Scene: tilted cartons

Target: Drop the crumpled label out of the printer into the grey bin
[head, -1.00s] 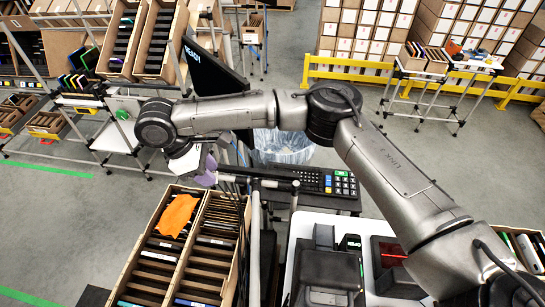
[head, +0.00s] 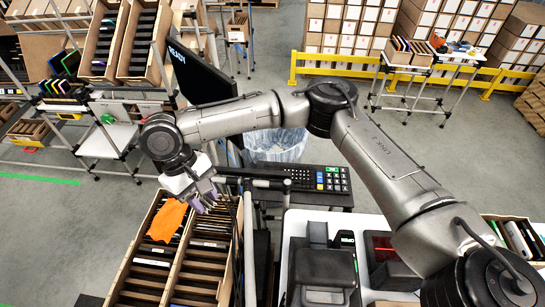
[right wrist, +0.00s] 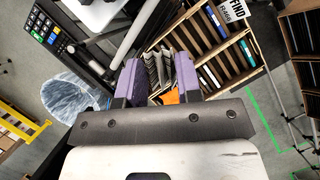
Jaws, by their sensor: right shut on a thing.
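My right gripper (head: 207,200) is over the far end of the tilted carton (head: 112,290), beside an orange cloth (head: 166,220). A black printer-like machine (head: 325,268) stands on the white table. My left gripper is not in view.
A red-windowed device (head: 388,257) is on the white table (head: 291,235). Yellow rails (head: 320,68) and stacked boxes are behind. The floor at back centre is clear.

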